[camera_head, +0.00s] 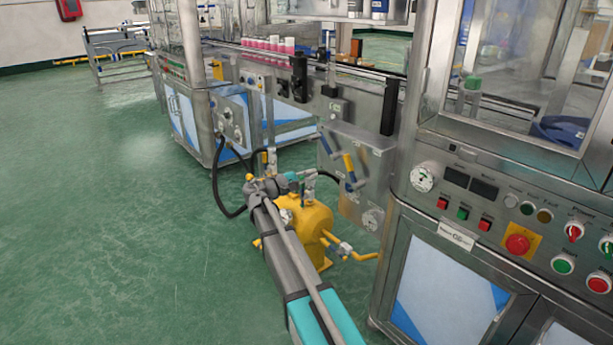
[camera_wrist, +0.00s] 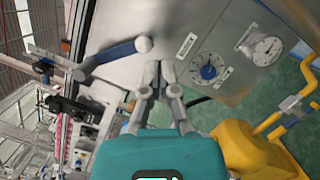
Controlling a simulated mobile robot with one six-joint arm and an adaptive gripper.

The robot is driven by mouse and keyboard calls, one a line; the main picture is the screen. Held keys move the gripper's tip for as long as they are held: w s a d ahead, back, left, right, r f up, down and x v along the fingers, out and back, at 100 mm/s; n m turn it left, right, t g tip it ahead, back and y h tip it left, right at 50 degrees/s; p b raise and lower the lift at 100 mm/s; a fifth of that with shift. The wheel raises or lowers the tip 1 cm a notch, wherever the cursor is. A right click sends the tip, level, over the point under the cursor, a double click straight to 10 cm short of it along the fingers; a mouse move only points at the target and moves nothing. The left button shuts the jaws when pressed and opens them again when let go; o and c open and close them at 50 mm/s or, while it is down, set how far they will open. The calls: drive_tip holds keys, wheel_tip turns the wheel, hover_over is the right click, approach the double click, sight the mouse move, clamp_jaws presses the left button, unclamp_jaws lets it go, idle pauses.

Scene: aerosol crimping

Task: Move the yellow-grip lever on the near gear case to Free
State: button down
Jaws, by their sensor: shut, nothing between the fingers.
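The yellow-grip lever (camera_head: 349,164) is on the front of the metal gear case (camera_head: 372,150), in the middle of the head view. Its yellow grip points up and slightly left. Its position labels are too small to read. My gripper (camera_head: 308,178) is left of the lever, apart from it, above a yellow tank. In the wrist view my gripper (camera_wrist: 160,70) has its fingers together with nothing between them, in front of the metal panel. The yellow grip is not visible in the wrist view.
A blue-grip lever (camera_head: 326,148) is close on the left; a blue lever (camera_wrist: 112,52) also shows in the wrist view. The yellow tank (camera_head: 313,225) with pipes stands below my gripper. A dark hose (camera_head: 222,195) loops left. A control cabinet (camera_head: 455,280) is on the right.

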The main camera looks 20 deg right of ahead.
drive_tip(key=shift+s+d+r+p, duration=0.4)
drive_tip(key=shift+d+r+p, duration=0.1)
drive_tip(key=shift+d, duration=0.95)
drive_tip(key=shift+s+d+r+p, duration=0.35)
drive_tip(key=shift+d+r+p, duration=0.1)
drive_tip(key=shift+d, duration=0.95)
drive_tip(key=shift+s+d+r+p, duration=0.4)
drive_tip(key=shift+d+r+p, duration=0.1)
drive_tip(key=shift+d, duration=0.95)
